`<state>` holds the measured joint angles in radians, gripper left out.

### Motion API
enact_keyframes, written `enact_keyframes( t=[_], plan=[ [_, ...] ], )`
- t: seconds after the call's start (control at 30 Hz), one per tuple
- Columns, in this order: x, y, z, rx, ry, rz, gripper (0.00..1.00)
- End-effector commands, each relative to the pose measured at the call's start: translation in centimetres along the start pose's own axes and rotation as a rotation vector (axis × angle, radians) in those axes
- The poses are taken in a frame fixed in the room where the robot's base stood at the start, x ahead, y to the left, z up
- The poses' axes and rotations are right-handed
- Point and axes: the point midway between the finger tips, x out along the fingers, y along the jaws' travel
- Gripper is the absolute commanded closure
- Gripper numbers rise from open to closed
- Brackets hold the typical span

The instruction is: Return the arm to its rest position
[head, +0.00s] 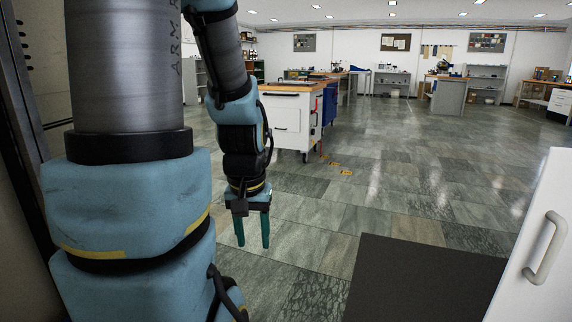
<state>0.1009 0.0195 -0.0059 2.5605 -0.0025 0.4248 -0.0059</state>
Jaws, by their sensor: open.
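My arm fills the left side of the head view, with a thick grey and blue link close to the camera. My gripper (253,232) hangs from the arm's far end, left of the picture's middle, and points down. Its two green fingers are apart with a gap between them and nothing in it. Floor tiles show behind the fingers, and the gripper touches nothing that I can see.
A dark mat (425,280) lies on the tiled floor (390,185) at front right. A white cabinet door with a handle (545,248) stands at the right edge. A white wheeled cabinet (285,125) stands beyond my arm. The middle floor is open.

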Motion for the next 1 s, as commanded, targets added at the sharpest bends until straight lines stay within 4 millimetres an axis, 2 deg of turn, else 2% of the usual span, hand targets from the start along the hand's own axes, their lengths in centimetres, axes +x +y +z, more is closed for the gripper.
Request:
enact_keyframes(
  t=[0.03,0.17,0.7,0.83,1.0],
  plan=[
    [-2.0,0.0,-0.3,0.000,0.000,0.000,0.50],
    [-5.1,0.1,-0.7,0.001,0.001,0.001,0.50],
    [-20.6,0.1,-2.9,0.001,0.002,0.001,0.50],
    [-23.6,0.1,-3.3,0.001,0.002,0.001,0.50],
    [-25.8,0.2,-3.6,0.001,0.002,0.001,0.50]
  ],
)
